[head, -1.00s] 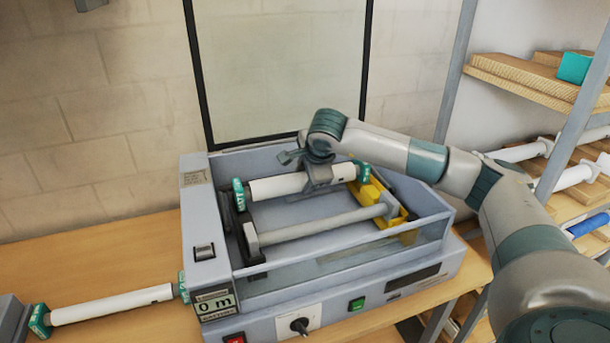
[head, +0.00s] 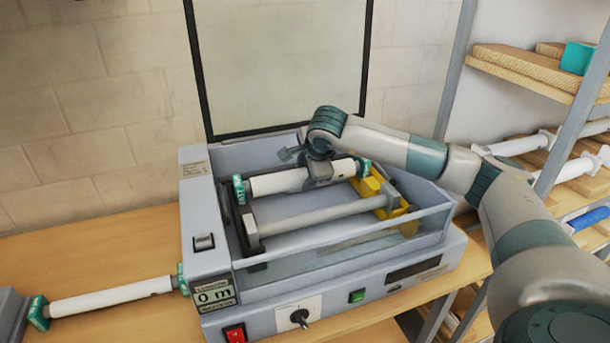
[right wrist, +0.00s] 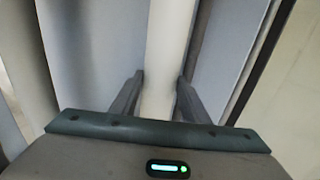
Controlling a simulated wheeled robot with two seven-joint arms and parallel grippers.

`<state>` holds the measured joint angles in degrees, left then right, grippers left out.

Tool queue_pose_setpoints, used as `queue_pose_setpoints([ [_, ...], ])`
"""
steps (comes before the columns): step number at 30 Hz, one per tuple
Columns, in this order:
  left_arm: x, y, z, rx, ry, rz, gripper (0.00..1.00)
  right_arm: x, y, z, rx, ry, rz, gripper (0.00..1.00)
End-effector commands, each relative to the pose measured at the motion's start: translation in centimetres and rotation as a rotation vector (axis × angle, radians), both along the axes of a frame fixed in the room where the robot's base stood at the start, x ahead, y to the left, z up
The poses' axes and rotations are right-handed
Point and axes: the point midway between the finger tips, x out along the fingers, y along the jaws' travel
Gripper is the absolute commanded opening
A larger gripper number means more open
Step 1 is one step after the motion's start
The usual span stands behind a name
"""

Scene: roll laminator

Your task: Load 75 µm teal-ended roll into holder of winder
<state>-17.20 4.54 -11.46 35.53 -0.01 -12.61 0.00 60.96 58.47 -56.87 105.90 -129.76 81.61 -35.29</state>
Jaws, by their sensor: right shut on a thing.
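A white roll with teal ends (head: 279,183) lies across the back of the grey winder (head: 212,270), inside its open well. My right gripper (head: 320,172) is shut on this roll near its right part. In the right wrist view the white roll (right wrist: 168,65) runs between the two fingers. The roll's left teal end is by the winder's left inner wall, and its right end is by the yellow holder part (head: 372,187). I cannot tell whether the ends are seated. A grey bar (head: 325,217) lies in front of the roll. My left gripper is not in view.
Another white teal-ended roll (head: 110,298) lies left of the winder, near a grey block (head: 10,312). A clear panel (head: 285,65) stands upright behind. A shelf rack (head: 525,72) at the right holds several rolls.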

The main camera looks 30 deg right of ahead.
Motion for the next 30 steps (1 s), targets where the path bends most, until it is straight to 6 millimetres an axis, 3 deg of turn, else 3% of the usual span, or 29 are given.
queue_pose_setpoints([
  [6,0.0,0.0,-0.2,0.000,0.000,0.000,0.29,0.1,0.0,0.0,0.000,-0.004,0.000,0.00],
  [7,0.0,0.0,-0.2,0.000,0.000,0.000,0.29,0.0,0.0,-0.2,0.000,0.000,0.000,0.44],
  [9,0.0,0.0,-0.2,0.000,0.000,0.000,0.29,0.0,0.0,-0.2,0.000,0.000,0.000,0.60],
  [22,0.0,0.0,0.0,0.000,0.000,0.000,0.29,0.0,0.0,0.0,0.000,0.000,0.000,0.60],
  [30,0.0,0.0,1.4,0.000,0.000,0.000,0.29,0.0,0.0,1.1,0.000,0.000,0.000,0.60],
])
